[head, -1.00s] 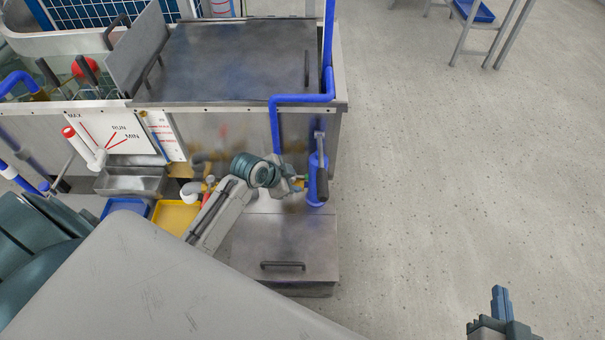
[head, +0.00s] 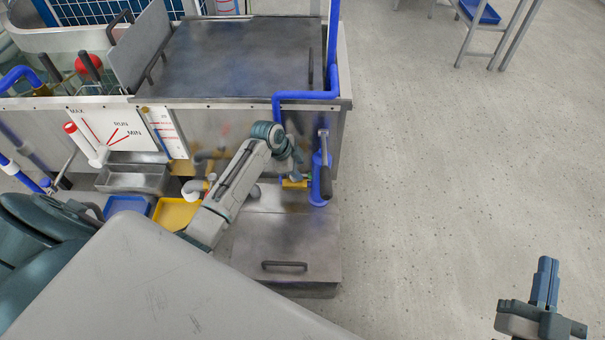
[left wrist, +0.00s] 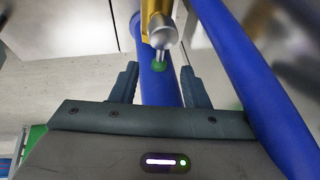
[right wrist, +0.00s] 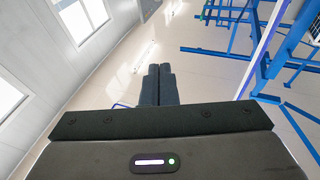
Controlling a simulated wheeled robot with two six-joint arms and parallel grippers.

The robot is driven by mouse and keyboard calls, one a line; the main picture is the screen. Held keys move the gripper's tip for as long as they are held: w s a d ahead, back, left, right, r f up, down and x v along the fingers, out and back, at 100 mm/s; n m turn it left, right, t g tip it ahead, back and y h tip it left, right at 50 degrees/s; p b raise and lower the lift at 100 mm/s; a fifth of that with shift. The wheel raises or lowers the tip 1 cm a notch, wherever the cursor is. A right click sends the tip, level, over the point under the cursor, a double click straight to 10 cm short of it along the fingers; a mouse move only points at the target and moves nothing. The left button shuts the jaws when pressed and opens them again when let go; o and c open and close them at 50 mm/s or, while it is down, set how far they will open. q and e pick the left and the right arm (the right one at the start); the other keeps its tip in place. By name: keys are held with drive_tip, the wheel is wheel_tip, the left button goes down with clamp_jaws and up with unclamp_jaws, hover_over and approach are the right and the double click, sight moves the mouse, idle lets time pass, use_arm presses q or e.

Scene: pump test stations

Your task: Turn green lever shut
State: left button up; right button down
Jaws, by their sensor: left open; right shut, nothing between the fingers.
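The lever's green part (left wrist: 159,66) shows in the left wrist view, small and mostly end-on, below a silver rounded valve part (left wrist: 158,30) on a brass body. In the head view the brass valve (head: 294,184) sits low on the tank's front, left of a blue upright cylinder; the lever is hard to make out there. My left gripper (left wrist: 160,80) is open, with the green part between and just beyond its fingertips; I cannot tell whether they touch. In the head view it (head: 298,160) is just above the valve. My right gripper (head: 546,270) is shut and empty, far right over the floor.
A blue pipe (head: 276,120) runs down close to my left gripper. The blue cylinder (head: 317,185) with a dark handle (head: 325,182) stands right beside it. A yellow tray (head: 178,213) and a blue tray (head: 126,205) lie left.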

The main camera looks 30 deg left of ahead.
sight(304, 174)
use_arm(q)
drive_tip(key=x, duration=0.3)
drive_tip(key=shift+f+b, duration=0.1)
drive_tip(key=shift+b, duration=0.25)
drive_tip(key=shift+w+d+f, duration=0.15)
drive_tip(key=shift+f, duration=0.25)
use_arm(e)
wheel_tip(304, 174, up, 6)
drive_tip(key=s+t, duration=0.1)
drive_tip(key=t, duration=0.3)
drive_tip(key=shift+n, duration=0.4)
use_arm(q)
clamp_jaws()
